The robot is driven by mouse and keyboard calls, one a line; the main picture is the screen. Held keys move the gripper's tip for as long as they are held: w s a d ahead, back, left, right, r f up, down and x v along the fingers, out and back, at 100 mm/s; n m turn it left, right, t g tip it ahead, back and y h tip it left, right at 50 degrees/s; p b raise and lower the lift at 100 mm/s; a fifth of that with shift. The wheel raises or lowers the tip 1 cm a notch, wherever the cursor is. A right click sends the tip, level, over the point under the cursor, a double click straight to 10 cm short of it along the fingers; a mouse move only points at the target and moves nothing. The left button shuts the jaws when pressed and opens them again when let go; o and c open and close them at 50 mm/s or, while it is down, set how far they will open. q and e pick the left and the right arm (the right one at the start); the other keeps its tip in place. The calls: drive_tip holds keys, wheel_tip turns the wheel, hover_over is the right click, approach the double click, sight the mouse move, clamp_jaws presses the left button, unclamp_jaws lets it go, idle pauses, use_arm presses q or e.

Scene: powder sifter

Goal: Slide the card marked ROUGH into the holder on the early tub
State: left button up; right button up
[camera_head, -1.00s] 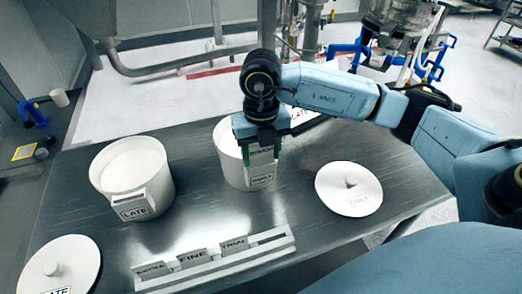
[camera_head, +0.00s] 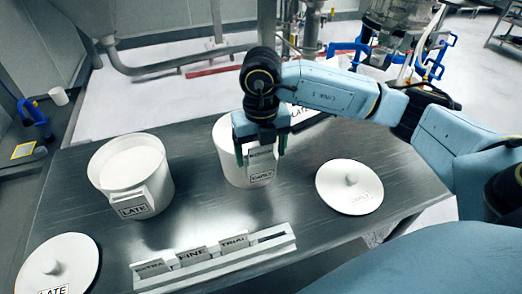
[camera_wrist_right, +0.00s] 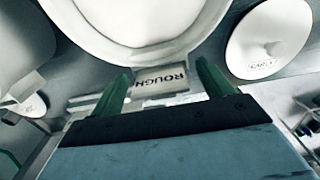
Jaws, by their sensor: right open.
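The early tub (camera_head: 229,168) is white and stands at the back middle of the table, with an EARLY label (camera_head: 262,176) on its front. The ROUGH card (camera_wrist_right: 162,78) is at the holder on the tub's front, above the label. In the right wrist view it lies against the tub wall, lettering readable. My right gripper (camera_head: 262,150) is above the holder, pointing down. Its green fingers (camera_wrist_right: 162,88) are open, one on each side of the card with gaps visible. How deep the card sits in the holder is hard to tell. My left gripper is not in view.
A white rack (camera_head: 215,270) at the front holds the EXTRA, FINE and TRIAL cards, with an empty slot at its right end. The late tub (camera_head: 108,170) stands left. One lid (camera_head: 345,195) lies right of the early tub, another (camera_head: 75,262) at front left.

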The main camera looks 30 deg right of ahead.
wheel_tip(320, 180, up, 13)
idle(0.3)
